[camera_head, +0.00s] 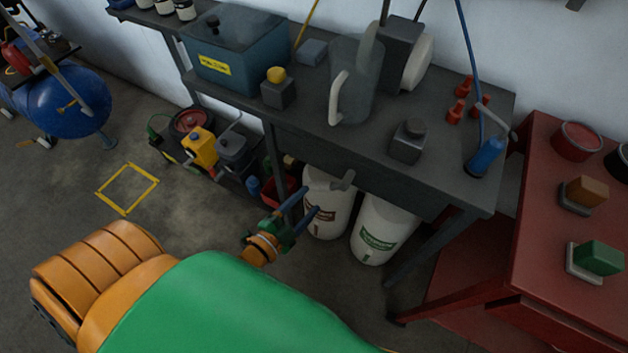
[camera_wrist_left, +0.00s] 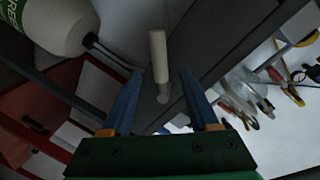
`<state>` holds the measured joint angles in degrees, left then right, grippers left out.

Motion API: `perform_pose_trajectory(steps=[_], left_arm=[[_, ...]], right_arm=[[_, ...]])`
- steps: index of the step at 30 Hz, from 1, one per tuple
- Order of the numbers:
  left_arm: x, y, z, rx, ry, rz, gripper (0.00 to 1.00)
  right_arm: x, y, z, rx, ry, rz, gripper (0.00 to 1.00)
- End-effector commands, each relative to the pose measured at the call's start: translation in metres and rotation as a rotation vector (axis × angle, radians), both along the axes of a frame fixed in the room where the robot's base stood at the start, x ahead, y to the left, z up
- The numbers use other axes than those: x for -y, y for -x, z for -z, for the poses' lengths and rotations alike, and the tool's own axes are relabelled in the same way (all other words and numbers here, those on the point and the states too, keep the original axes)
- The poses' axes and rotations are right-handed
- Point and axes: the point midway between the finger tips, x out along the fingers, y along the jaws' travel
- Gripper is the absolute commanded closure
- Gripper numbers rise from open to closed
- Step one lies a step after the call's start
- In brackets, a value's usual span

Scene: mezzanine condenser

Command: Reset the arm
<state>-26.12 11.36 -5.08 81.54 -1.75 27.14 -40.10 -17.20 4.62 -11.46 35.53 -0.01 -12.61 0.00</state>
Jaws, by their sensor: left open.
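My left arm, green and orange, enters from the bottom left of the head view. My left gripper (camera_head: 308,205) has blue fingers and is open, in front of the dark workbench (camera_head: 300,142) and below its front edge. A small grey handle (camera_head: 343,181) shows just beyond the fingertips, in front of the white bottles. In the left wrist view the fingers of the left gripper (camera_wrist_left: 160,95) are apart, with a pale handle (camera_wrist_left: 158,58) seen between and beyond them. I cannot tell any contact. My right gripper is not in view.
White bottles (camera_head: 381,229) stand under the workbench. A clear jug (camera_head: 357,85), a blue tank (camera_head: 235,52) and a blue spray bottle (camera_head: 486,157) are on top. A red cart (camera_head: 545,235) stands right. Open floor with a yellow square (camera_head: 127,188) lies left.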

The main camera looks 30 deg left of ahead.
Motion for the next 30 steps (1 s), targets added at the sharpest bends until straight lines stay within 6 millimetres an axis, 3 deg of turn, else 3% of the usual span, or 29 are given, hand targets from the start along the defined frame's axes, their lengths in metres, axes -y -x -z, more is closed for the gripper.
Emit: perform_pose_trajectory(steps=[11, 14, 17, 18, 21, 25, 27, 30], left_arm=[[0.000, 0.000, 0.002, -0.005, 0.003, -0.002, 0.39], [-0.002, 0.010, 0.035, -0.128, 0.052, -0.030, 0.39], [-0.004, 0.049, 0.112, -0.433, 0.169, -0.122, 0.39], [-0.004, 0.073, 0.145, -0.574, 0.219, -0.177, 0.39], [-0.004, 0.143, 0.207, -0.896, 0.316, -0.336, 0.39], [-0.005, 0.224, 0.245, -1.191, 0.369, -0.528, 0.39], [-0.005, 0.250, 0.252, -1.277, 0.378, -0.597, 0.39], [-0.005, 0.266, 0.255, -1.326, 0.380, -0.640, 0.39]], right_arm=[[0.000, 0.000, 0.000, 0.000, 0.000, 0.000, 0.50], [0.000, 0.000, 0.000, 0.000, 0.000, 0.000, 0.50], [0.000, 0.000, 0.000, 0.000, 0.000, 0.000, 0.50], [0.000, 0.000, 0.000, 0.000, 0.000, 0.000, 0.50], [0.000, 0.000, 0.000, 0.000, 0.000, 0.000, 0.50], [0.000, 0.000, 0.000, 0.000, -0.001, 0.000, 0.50], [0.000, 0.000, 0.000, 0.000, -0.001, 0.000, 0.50], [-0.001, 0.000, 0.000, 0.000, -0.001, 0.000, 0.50]])
